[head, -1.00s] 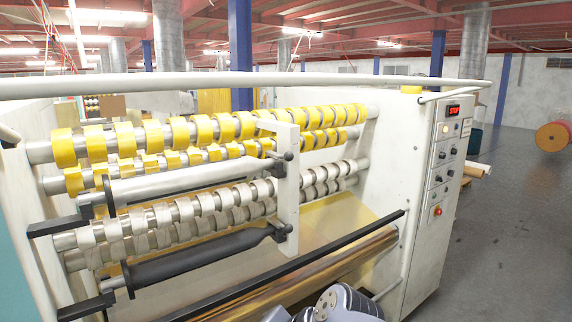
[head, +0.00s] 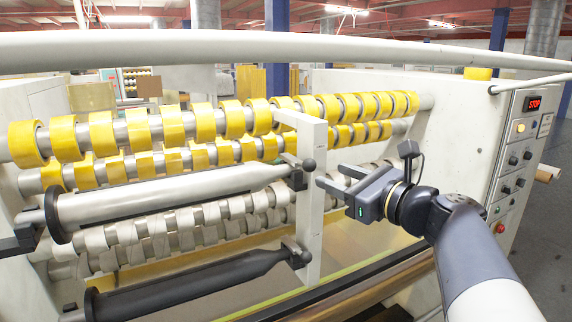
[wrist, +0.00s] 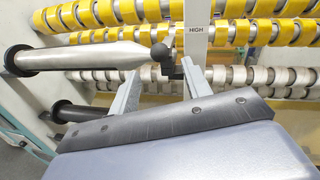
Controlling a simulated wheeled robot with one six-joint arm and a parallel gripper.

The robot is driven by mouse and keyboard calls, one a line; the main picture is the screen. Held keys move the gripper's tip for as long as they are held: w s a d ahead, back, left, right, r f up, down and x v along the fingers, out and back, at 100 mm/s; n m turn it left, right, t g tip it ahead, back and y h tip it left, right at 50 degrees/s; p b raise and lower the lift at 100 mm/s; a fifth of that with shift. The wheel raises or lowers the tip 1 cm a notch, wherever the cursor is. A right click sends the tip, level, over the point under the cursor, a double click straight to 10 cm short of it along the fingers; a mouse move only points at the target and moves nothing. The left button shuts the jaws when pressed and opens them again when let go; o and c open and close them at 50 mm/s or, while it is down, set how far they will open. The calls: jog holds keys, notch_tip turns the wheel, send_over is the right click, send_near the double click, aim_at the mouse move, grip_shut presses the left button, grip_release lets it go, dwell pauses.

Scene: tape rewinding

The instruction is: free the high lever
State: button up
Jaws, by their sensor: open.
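The high lever, a black arm with a ball knob (head: 308,164), sits at the right end of the upper silver roller (head: 160,196), against a white upright post (head: 312,205). In the wrist view the knob (wrist: 160,51) is just ahead of the fingertips, beside the post with its "HIGH" label (wrist: 194,29). My gripper (head: 332,178) is open and empty, to the right of the knob in the head view. In the wrist view its fingers (wrist: 161,68) lie to either side of the knob's lower part. I cannot tell whether they touch it.
A similar lower lever (head: 303,256) is on the same post, at the end of a dark roller (head: 190,284). Rows of yellow tape rolls (head: 172,124) lie behind. A white horizontal rail (head: 250,48) crosses in front. A control panel (head: 519,160) is at the right.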

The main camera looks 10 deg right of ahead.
aim_at(314, 168)
jog(key=x, duration=0.8)
jog(key=shift+p, duration=0.35)
jog(key=shift+c, duration=0.4)
grip_shut()
